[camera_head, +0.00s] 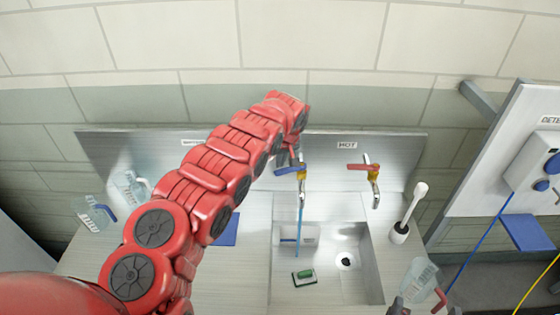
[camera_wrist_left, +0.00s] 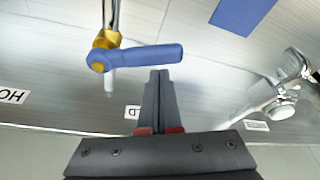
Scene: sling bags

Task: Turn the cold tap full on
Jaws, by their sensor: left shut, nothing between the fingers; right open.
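The cold tap's blue lever (camera_head: 287,170) sits on a brass body above the sink, pointing left in the head view. A thin blue streak (camera_head: 299,222), which looks like water, runs down below its spout. In the wrist view the blue lever (camera_wrist_left: 145,57) lies across the fingertips. My left gripper (camera_wrist_left: 160,73) is shut and empty, its tips right by the lever's side; I cannot tell if they touch. In the head view the left gripper (camera_head: 295,155) is partly hidden by my red arm. My right gripper (camera_head: 398,307) shows at the bottom edge, open.
The hot tap's red lever (camera_head: 358,167) stands to the right under a HOT label. Another chrome tap (camera_wrist_left: 280,98) shows in the wrist view.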

